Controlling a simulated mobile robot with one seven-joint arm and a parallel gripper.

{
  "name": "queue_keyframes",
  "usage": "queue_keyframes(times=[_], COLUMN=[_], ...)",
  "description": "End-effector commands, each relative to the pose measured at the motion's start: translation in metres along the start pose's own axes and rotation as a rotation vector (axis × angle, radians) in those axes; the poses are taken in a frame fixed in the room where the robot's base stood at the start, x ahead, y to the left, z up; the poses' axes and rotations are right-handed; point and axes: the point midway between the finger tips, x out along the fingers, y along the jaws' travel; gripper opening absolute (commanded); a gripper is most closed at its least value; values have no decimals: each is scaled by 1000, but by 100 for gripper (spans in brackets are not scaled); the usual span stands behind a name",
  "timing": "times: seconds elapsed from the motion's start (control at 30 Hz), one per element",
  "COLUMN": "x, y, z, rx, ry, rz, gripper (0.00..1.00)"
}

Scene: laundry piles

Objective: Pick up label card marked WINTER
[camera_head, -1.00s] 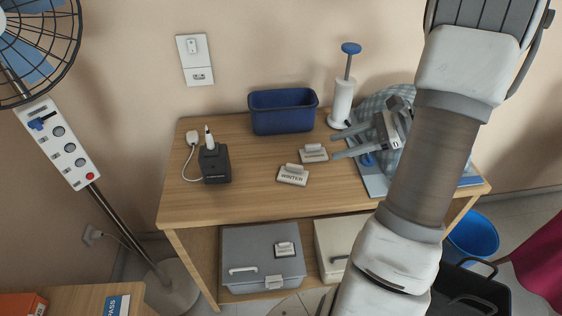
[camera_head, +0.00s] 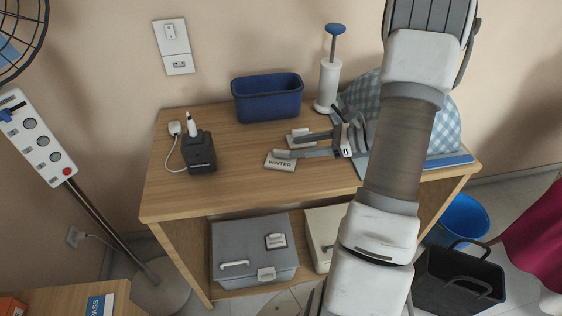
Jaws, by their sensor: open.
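The WINTER label card (camera_head: 280,164) stands on the wooden table (camera_head: 215,194), left of the middle of the arm. It is a small pale block with dark lettering and a raised grip on top. My gripper (camera_head: 285,147) reaches in from the right, open, with its two grey fingers pointing left. The near finger's tip is over or beside the card's top; I cannot tell whether it touches. A second pale card (camera_head: 297,135) sits just behind, partly hidden by the far finger.
A checked cloth (camera_head: 443,125) lies behind my arm. A grey box (camera_head: 252,250) sits on the lower shelf. The table's front left is clear.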

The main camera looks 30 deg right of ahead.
Motion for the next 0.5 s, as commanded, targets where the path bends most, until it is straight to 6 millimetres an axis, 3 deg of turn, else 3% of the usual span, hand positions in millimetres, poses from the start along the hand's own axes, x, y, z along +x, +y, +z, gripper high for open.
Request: queue_keyframes(times=[0.27, 0.5], x=[18, 53], y=[2, 5], z=[-1, -1], rx=[0, -2], ry=[0, 0], rz=[2, 3], gripper=[51, 51])
